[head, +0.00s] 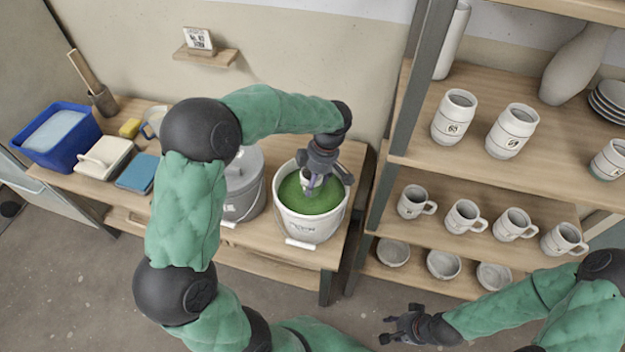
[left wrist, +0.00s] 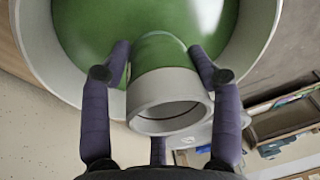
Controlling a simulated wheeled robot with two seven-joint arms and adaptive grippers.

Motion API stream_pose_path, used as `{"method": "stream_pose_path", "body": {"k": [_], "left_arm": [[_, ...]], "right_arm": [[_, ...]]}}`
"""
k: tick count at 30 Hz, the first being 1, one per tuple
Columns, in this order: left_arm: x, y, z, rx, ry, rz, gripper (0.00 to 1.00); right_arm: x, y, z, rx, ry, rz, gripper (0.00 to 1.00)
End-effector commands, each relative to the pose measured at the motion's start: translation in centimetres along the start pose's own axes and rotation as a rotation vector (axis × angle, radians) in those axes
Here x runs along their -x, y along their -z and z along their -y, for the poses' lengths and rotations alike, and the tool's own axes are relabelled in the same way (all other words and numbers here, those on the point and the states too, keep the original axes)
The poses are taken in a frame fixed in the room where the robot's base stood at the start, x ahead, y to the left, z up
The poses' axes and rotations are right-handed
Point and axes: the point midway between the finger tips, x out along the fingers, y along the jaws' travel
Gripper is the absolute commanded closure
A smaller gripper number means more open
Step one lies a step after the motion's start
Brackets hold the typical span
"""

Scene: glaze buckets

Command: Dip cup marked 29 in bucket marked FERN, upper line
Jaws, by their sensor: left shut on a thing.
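A pale bucket (head: 310,224) of green glaze (head: 305,201) stands on the bench; the mark on its front is too small to read. My left gripper (head: 318,176) is over it, shut on a cup (head: 309,184). In the left wrist view the cup (left wrist: 168,103) sits between the fingers with its grey rim facing the camera. Its wall beyond the rim band is green, and its far end blends with the glaze, so I cannot tell how deep it sits. Its number is hidden. My right gripper (head: 387,329) is open and empty, in front of the shelves.
A grey lidded bucket (head: 243,190) stands left of the green one, partly behind my left arm. Shelves (head: 480,170) with cups, mugs and bowls stand at right.

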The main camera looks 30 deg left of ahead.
Motion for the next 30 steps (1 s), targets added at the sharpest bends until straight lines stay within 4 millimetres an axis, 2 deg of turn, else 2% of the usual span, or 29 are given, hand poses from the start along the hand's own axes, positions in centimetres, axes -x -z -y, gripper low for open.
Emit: {"method": "stream_pose_path", "body": {"k": [11, 30], "left_arm": [[0.7, 0.1, 0.0, 0.001, -0.001, 0.000, 0.78], [7.1, 1.5, 0.6, 0.000, -0.001, 0.000, 0.78]], "right_arm": [[0.5, 0.0, 0.2, 0.000, 0.000, 0.000, 0.60], [4.5, -0.2, 1.6, 0.000, 0.000, 0.000, 0.60]]}}
